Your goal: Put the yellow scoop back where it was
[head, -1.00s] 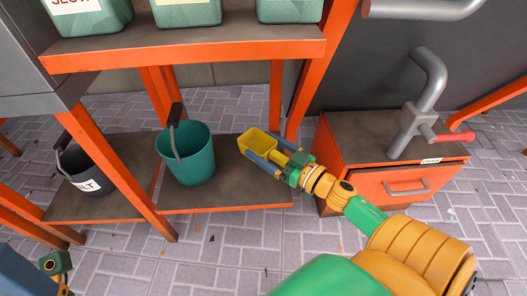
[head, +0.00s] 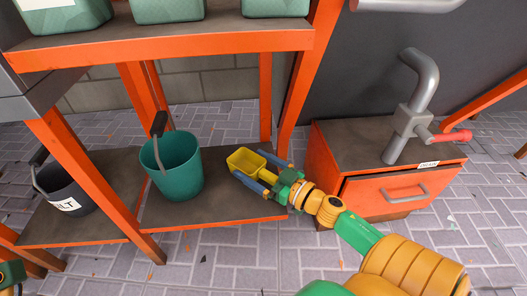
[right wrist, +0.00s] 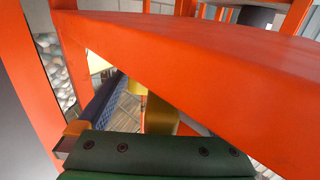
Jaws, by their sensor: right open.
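The yellow scoop (head: 244,160) is at the right end of the lower shelf (head: 215,208), right of the teal bucket. I cannot tell whether it rests on the shelf or is just above it. My right gripper (head: 263,171) reaches in from the right, open, with its blue fingers on either side of the scoop's handle. In the right wrist view, one blue finger (right wrist: 98,108) and a small yellow part of the scoop (right wrist: 134,86) show; an orange beam hides much of the rest. My left gripper's fingers are not in view.
The teal bucket (head: 173,170) stands on the lower shelf, with a dark labelled bucket (head: 67,190) further left. The orange upper shelf (head: 170,48) and its posts frame the reach. An orange drawer cabinet (head: 395,195) with a grey pipe press (head: 409,125) stands at the right.

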